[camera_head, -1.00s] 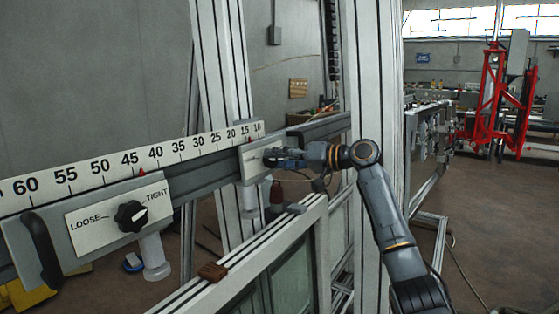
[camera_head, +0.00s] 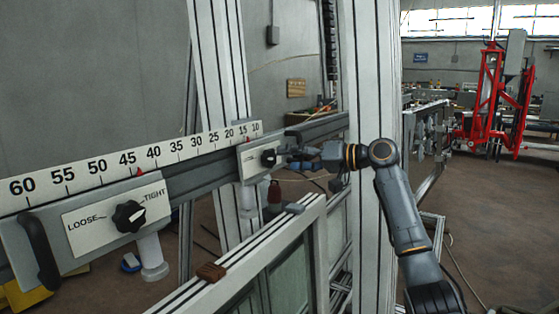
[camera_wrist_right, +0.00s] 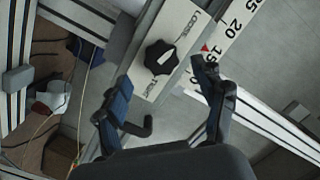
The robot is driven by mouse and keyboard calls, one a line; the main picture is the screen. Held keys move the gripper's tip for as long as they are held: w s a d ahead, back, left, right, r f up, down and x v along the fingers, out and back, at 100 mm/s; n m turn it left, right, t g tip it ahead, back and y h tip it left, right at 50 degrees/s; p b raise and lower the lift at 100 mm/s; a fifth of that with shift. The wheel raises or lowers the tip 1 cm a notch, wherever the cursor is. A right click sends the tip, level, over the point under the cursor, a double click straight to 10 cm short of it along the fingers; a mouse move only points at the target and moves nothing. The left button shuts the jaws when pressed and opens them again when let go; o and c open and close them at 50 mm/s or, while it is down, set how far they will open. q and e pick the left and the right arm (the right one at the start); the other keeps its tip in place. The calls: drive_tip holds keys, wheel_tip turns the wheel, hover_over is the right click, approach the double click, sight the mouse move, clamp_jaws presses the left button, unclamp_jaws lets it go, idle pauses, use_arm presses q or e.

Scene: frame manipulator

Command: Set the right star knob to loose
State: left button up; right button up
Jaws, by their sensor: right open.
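The right star knob (camera_head: 268,158) is black and sits on a pale plate (camera_head: 250,165) on the rail, near the low end of the scale. In the right wrist view the knob (camera_wrist_right: 161,57) bears a white mark lying slantwise between the LOOSE and TIGHT labels; I cannot tell which label it points to. My right gripper (camera_head: 291,154) is open and empty, just right of the knob. In the wrist view its fingertips (camera_wrist_right: 161,73) are spread, with the knob beyond them and apart from them. My left gripper is out of view.
The left star knob (camera_head: 128,216) has its white mark towards TIGHT, beside a black handle (camera_head: 40,250). The numbered scale (camera_head: 110,165) runs along the rail. A black hook-shaped handle (camera_wrist_right: 140,128) is close to the gripper's left finger. An upright post (camera_head: 370,90) stands behind my right arm.

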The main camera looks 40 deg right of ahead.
drive_tip(key=v, duration=0.7)
drive_tip(key=shift+s+d, duration=0.25)
drive_tip(key=shift+s, duration=0.1)
drive_tip(key=shift+w, duration=0.1)
